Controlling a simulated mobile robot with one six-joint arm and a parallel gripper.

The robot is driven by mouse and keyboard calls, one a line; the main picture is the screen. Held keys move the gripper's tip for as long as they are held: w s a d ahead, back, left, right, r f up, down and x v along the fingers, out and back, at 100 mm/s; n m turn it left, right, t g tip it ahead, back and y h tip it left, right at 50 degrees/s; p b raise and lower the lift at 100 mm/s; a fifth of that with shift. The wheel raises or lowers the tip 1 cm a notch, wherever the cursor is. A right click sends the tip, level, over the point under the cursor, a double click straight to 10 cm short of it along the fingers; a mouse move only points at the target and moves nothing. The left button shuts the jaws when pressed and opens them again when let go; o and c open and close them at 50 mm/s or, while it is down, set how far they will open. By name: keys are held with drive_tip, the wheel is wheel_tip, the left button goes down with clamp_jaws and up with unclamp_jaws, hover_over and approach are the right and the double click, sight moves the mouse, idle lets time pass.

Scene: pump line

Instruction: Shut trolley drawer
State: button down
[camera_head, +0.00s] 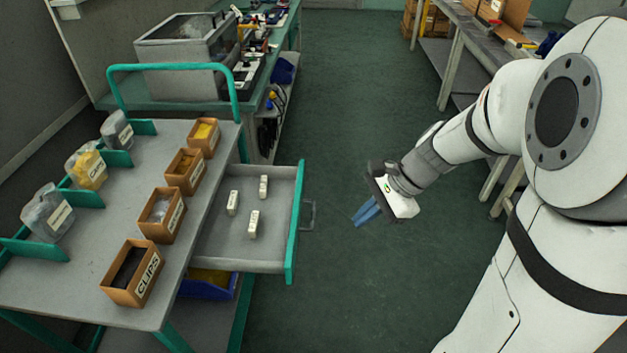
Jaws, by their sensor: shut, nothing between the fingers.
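The trolley (92,225) stands at the left, with a grey top and a green push handle. Its drawer (262,213) is pulled out to the right. The drawer has a green front (293,226) and a grey pull handle (308,215) on its outer face. Three small white pieces (253,224) with markings lie inside. My gripper (366,212) is to the right of the drawer handle, apart from it in the picture. Its blue fingers are together, point toward the lower left and hold nothing.
Open cardboard boxes (133,277) and clear bags (48,213) stand on the trolley top. A blue bin (208,288) sits below the drawer. Workbenches stand behind at the left (180,105) and at the upper right (460,25). The green floor (340,110) between them is clear.

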drive_tip(key=w+f+m+y+b, duration=0.2)
drive_tip(key=w+f+m, duration=0.3)
drive_tip(key=f, duration=0.2)
drive_tip(key=shift+t, duration=0.3)
drive_tip(key=shift+w+a+f+b, duration=0.1)
drive_tip(key=shift+a+f+b, duration=0.3)
drive_tip(key=shift+a+f, duration=1.15)
drive_tip(key=shift+w+a+f+b, duration=0.1)
drive_tip(key=shift+a+f+b, duration=0.45)
drive_tip(key=shift+a, duration=1.75)
drive_tip(key=shift+w+a+f+b, duration=0.1)
drive_tip(key=shift+a+f+b, duration=0.1)
drive_tip(key=shift+a+f, duration=1.4)
drive_tip(key=shift+a+r, duration=0.35)
